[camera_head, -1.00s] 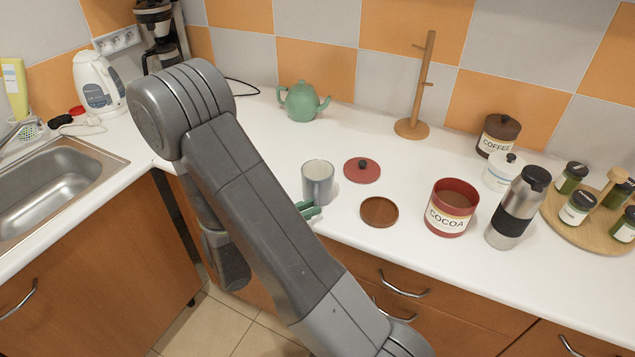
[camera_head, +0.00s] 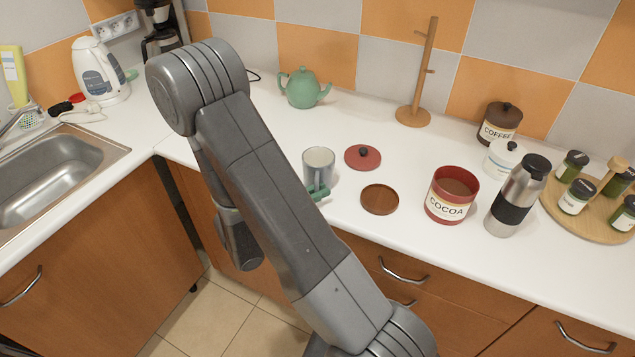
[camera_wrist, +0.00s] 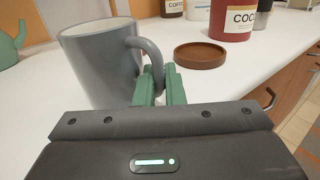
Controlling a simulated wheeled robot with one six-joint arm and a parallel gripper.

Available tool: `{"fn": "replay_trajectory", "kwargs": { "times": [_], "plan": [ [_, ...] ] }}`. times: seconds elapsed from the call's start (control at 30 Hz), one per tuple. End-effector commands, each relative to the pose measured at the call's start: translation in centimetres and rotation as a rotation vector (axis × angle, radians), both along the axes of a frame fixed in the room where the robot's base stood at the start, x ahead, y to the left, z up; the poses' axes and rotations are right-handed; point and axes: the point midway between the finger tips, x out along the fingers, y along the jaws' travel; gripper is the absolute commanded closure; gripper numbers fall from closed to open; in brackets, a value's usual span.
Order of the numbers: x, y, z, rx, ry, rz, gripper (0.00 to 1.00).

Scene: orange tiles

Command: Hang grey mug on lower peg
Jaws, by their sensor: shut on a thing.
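The grey mug (camera_head: 319,163) is upright at the counter's front edge, left of the wooden disc. Its handle faces my gripper (camera_head: 320,193), whose green fingers are shut on it. In the wrist view the mug (camera_wrist: 95,65) is left of centre, and my gripper's fingers (camera_wrist: 160,84) pinch the handle between them. The mug's base is hidden there, so I cannot tell whether it touches the counter. The wooden peg stand (camera_head: 421,75) is upright at the back near the tiles. One short peg sits near its top, another lower at mid-post.
A wooden disc (camera_head: 380,199) and red lid (camera_head: 363,157) lie right of the mug. The cocoa tin (camera_head: 451,197) and steel flask (camera_head: 518,196) stand further right. A green teapot (camera_head: 303,88) stands at the back.

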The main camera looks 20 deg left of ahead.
Motion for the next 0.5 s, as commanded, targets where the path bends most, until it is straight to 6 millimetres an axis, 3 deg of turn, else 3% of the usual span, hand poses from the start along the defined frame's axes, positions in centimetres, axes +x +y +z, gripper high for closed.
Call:
{"fn": "replay_trajectory", "kwargs": {
  "times": [0.27,0.5],
  "plan": [
    [0.0,0.0,1.8,0.004,-0.003,0.0,1.0],
    [0.0,0.0,5.5,0.006,-0.004,-0.001,1.0]
  ]
}}
